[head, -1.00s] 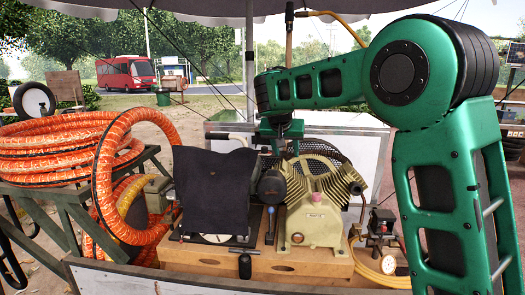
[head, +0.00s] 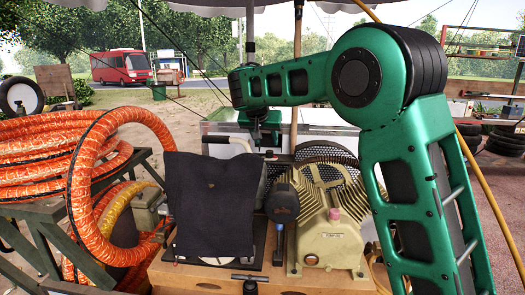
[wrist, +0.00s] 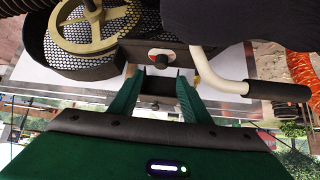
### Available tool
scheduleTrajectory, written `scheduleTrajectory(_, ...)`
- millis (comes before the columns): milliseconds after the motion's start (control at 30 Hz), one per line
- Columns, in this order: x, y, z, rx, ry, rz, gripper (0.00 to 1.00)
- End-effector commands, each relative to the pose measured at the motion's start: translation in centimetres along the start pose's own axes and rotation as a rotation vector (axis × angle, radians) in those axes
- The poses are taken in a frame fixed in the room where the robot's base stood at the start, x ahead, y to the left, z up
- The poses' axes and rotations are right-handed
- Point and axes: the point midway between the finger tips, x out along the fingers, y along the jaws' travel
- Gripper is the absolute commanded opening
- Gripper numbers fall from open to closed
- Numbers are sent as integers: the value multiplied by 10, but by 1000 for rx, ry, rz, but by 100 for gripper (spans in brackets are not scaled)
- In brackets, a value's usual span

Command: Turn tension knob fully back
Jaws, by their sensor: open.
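My gripper (head: 268,143) points down behind the machine, between the black-draped engine and the tan compressor. In the wrist view my gripper (wrist: 160,88) is open and empty. A dark bracket (wrist: 192,57) crosses just beyond its fingers, and a small round black knob with a red-and-white centre (wrist: 161,58) sits there, close to the fingertips and apparently not held. I cannot tell for certain that it is the tension knob. A black T-handle (head: 250,279) is at the front of the wooden base.
The tan compressor (head: 328,225) stands beside the black cloth (head: 213,205). A meshed guard with a tan pulley wheel (wrist: 92,30) and a white bent handle with black grip (wrist: 225,75) flank my gripper. Orange hose coils (head: 45,165) lie at left.

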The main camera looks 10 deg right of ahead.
Motion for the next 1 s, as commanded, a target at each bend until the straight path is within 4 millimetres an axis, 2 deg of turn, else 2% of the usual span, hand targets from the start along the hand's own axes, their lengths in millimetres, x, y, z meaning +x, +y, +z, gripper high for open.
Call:
scheduleTrajectory(233, 15, -4, 2, -5, -1, -2, 43)
scheduleTrajectory(700, 89, -11, 4, -9, -2, -7, 43)
scheduleTrajectory(1000, 104, -12, 4, -9, 0, -9, 43)
